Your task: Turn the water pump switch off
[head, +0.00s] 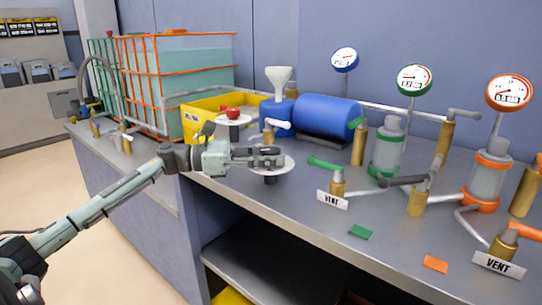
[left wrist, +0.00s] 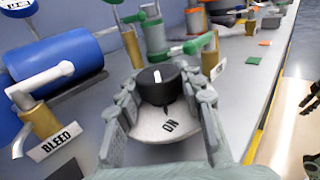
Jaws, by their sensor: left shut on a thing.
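The water pump switch is a black round knob (left wrist: 160,86) with a white mark, on a white disc (left wrist: 163,126) lettered ON. In the left wrist view the white mark is on the knob's upper part and ON reads on the near side of the disc. In the head view the disc (head: 287,164) stands on a short dark post near the bench's front edge. My left gripper (head: 272,157) reaches in from the left and is shut on the knob, a finger on each side. My right gripper cannot be made out.
A red knob (head: 232,113) on another white disc stands behind my left gripper, by a yellow bin (head: 205,112). A blue tank (head: 328,116), a BLEED valve (left wrist: 40,122) and a green-handled VENT valve (head: 337,187) stand close by. The bench front is mostly clear.

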